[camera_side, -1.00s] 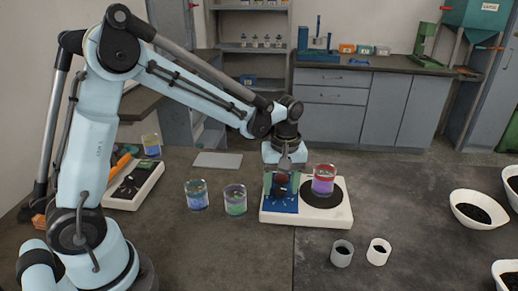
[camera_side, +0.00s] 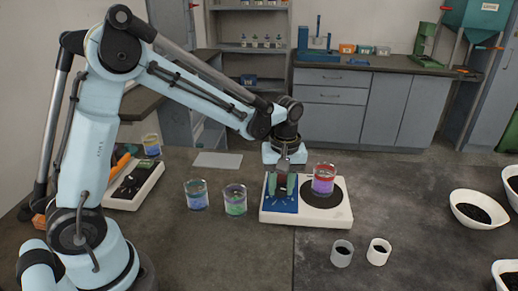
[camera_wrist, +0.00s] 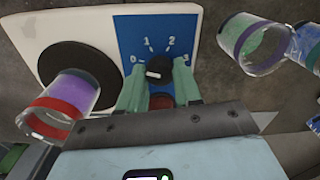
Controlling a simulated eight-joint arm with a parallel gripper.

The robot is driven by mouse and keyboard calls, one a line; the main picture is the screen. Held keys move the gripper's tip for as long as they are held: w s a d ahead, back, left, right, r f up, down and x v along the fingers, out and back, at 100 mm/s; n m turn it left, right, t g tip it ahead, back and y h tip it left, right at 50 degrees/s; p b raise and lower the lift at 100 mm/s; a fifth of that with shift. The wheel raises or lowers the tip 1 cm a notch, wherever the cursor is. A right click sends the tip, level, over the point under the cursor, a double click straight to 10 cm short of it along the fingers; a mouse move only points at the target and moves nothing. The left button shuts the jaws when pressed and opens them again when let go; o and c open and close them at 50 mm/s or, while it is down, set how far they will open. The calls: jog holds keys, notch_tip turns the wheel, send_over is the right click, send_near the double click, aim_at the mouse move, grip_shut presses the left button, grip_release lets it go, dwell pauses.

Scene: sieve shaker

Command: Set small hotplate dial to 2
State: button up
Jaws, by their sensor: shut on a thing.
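The white hotplate (camera_side: 326,221) has a blue control panel (camera_wrist: 136,26) marked from 0 to 3. Its dark dial (camera_wrist: 159,72) with a light pointer mark sits between my fingertips in the wrist view. The mark lies toward the lower left of the knob; its exact setting is hard to read. My gripper (camera_wrist: 158,70) is shut on the dial, with one green finger on each side. In the side view my gripper (camera_side: 281,190) points down over the panel, and its fingers hide the dial. A red button (camera_wrist: 162,101) shows between the fingers.
A beaker with red and purple layers (camera_side: 323,181) stands on the hotplate's black disc. Two beakers (camera_side: 197,195) (camera_side: 235,200) stand just left of the hotplate. Two small white cups (camera_side: 342,253) (camera_side: 379,251) are in front. A second device (camera_side: 133,185) is at far left.

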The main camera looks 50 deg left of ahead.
jog(key=m, duration=0.9)
jog(key=shift+m, duration=0.4)
jog(key=m, duration=0.4)
jog(key=shift+m+t, duration=0.3)
jog(key=shift+s+m, duration=0.1)
jog(key=shift+m, duration=2.4)
jog(key=o, duration=1)
jog(key=shift+o, duration=0.2)
jog(key=shift+r, duration=0.1)
